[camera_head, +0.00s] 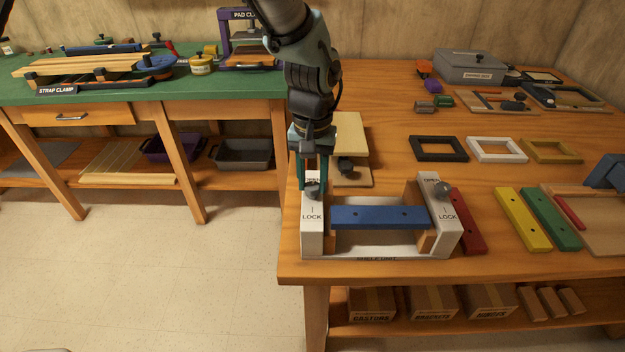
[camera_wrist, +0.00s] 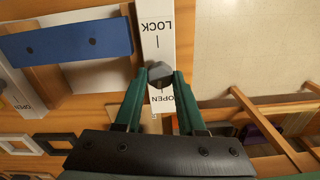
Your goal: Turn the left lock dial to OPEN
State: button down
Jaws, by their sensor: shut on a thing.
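The left lock dial (camera_head: 313,193) is a small dark grey knob on the white left post (camera_head: 312,236) of a frame, with OPEN printed on its far side and LOCK on its near side. My gripper (camera_head: 313,184) reaches down from above with its green fingers on the dial. In the wrist view, the dial (camera_wrist: 160,73) sits between the two fingertips (camera_wrist: 160,78), which are shut on it. LOCK and OPEN show upside down there. The fingers partly cover the dial, and I cannot tell which way it points.
A blue bar (camera_head: 380,217) spans the frame to the right post, which carries a similar right dial (camera_head: 442,189). A red bar (camera_head: 467,222) lies right of it. Beige boards with a dark knob (camera_head: 346,165) lie behind my gripper. Left of the bench is open floor.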

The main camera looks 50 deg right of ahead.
aim_at(312, 185)
jog(key=shift+n, duration=0.9)
jog(key=c, duration=0.5)
grip_release()
notch_tip(312, 185, up, 11)
jog(key=b, duration=0.1)
jog(key=shift+b, duration=0.3)
jog(key=shift+f, duration=0.1)
